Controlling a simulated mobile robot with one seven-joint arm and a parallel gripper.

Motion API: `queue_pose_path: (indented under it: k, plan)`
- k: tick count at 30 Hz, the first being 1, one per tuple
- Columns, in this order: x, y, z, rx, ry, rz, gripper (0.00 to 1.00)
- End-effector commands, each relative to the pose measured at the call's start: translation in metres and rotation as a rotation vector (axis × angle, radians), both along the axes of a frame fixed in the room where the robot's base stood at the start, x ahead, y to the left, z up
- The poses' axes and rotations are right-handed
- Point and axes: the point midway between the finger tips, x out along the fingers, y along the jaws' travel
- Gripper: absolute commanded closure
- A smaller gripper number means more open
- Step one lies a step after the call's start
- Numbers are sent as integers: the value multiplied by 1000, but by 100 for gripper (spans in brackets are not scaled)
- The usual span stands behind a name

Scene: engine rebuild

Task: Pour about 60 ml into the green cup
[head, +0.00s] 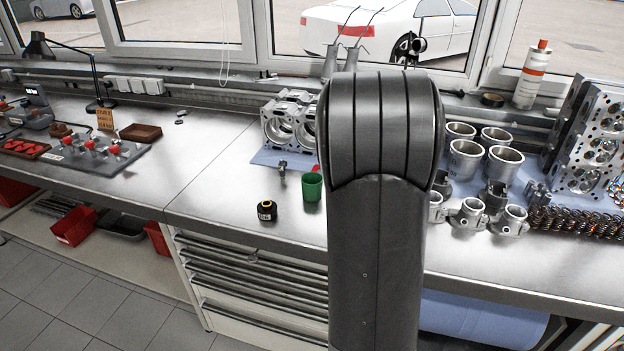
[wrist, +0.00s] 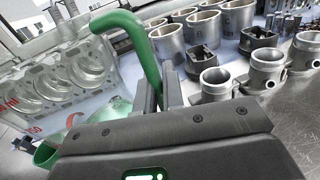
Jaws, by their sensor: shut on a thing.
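The green cup (head: 312,187) stands on the bench just left of my arm in the head view. In the wrist view part of the cup (wrist: 45,156) shows at the lower left, beyond a clear jug. My gripper (wrist: 158,97) is shut on the green handle (wrist: 118,22) of this clear measuring jug (wrist: 36,131). The jug has red markings, and engine parts show through it. A pale green area shows low in it; I cannot tell how much liquid it holds or how far it is tilted. My arm hides most of the jug and the gripper in the head view.
An engine block (head: 290,122) is behind. Cylinder liners (head: 465,158), pistons and springs (head: 575,222) crowd the right. The bench left of the jar is clear.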

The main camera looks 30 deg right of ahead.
Motion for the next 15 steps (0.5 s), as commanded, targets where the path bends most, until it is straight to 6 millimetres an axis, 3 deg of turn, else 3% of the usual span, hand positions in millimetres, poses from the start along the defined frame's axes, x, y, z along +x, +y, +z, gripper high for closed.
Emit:
queue_pose_path:
  k: [15]
  plan:
    - [1, 1, 7, -22, 34, 0, 100]
